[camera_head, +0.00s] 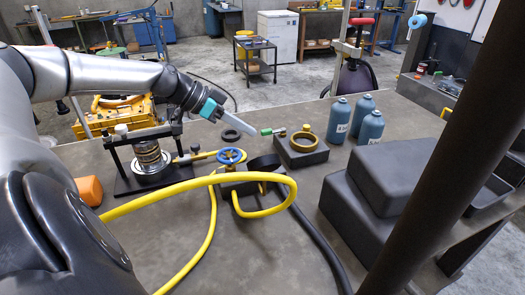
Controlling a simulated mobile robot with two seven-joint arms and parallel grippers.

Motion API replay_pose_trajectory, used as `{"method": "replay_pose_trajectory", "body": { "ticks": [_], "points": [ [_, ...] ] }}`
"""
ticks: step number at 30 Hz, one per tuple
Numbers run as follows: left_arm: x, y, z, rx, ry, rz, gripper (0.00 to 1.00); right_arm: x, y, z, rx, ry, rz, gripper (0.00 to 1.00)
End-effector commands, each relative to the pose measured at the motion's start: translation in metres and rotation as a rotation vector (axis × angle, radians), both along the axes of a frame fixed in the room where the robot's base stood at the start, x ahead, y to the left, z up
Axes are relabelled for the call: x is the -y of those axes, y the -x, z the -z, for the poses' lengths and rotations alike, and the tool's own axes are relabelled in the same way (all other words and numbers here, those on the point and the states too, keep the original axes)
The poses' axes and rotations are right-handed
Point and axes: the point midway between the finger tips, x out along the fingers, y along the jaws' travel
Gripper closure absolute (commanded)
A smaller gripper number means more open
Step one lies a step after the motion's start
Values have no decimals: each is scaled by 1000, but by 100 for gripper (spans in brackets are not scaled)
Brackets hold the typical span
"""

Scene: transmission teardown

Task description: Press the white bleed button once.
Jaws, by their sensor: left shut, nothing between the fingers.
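My left gripper (250,130) reaches in from the upper left, its pale fingers pointing down and right. The fingers are shut and empty, above the bench near a green-ended fitting (268,131). A small whitish cap (121,129) stands on the black press fixture (130,185) left of the gripper. It may be the white bleed button, but I cannot tell for sure. A blue handwheel valve (229,156) sits below the gripper, apart from it, with a yellow hose (190,186) beside it. My right gripper is not in view.
A brass ring on a dark block (303,152), several blue bottles (369,127) and dark grey boxes (372,190) stand to the right. A dark ring (231,135) lies near the gripper. An orange block (89,190) is at left. The front middle bench is mostly clear except for hoses.

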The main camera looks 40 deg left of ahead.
Motion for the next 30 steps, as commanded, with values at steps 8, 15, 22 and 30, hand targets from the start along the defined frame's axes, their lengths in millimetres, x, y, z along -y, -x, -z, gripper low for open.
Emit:
{"method": "replay_pose_trajectory", "body": {
  "ticks": [8, 15, 22, 30],
  "points": [
    [12, -17, 19, 2, 4, 1, 100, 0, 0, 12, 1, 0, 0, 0],
    [20, -27, 28, 4, 7, 5, 100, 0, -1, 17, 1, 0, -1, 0],
    [26, -31, 52, -2, 3, 0, 100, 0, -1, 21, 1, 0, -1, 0],
    [28, -30, 71, -1, 1, 0, 100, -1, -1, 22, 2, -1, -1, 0]
  ]
}}
